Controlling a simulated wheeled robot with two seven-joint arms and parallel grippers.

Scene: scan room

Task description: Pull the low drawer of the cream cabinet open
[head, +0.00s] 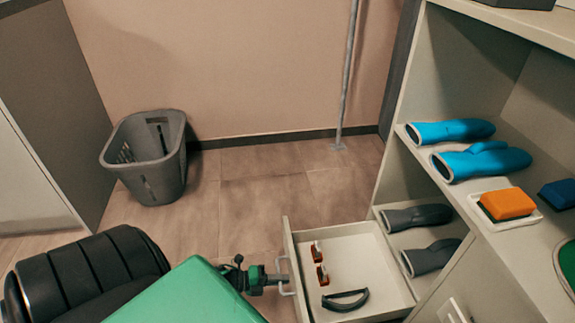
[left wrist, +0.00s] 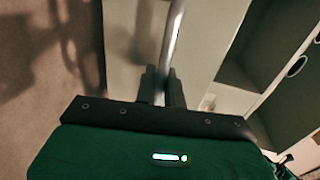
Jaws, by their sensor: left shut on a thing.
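The cream cabinet (head: 450,220) stands at the right in the head view. Its low drawer (head: 362,256) is pulled out, with its inside showing. Two small red-and-white items (head: 319,262) and a dark curved item (head: 345,300) lie in it. My left gripper (head: 278,278) comes in from the left and is shut on the drawer's handle (head: 285,273) at the drawer front. In the left wrist view the metal handle bar (left wrist: 174,35) runs between the two dark fingers (left wrist: 162,86). My right gripper is in neither view.
Blue gloves (head: 480,160), grey gloves (head: 418,217) and an orange sponge (head: 507,203) lie on the cabinet's shelves. A grey basket (head: 148,157) stands on the floor by the back wall. A thin pole (head: 348,75) rises near the wall. The tiled floor (head: 255,205) left of the drawer is clear.

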